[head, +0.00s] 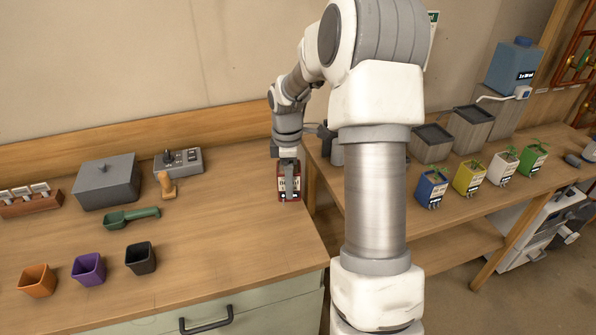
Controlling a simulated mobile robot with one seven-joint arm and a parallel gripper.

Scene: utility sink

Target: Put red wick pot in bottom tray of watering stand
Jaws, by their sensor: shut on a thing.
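The red wick pot (297,197) is near the right end of the left workbench, with a pale label on its front. My gripper (289,181) points down and is shut on it, a finger covering part of the front. I cannot tell whether the pot's base touches the bench. What looks like the watering stand is a set of wooden steps at the back right. Its lowest dark tray (432,134) is left of a higher tray (473,113), below a blue water tank (515,65). My arm hides the area just left of the lowest tray.
Blue (431,187), yellow (467,178), white (502,167) and green (533,159) potted plants line the right bench's front. The left bench holds orange, purple and black pots (140,258), a green scoop (131,218) and a grey box (107,181).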

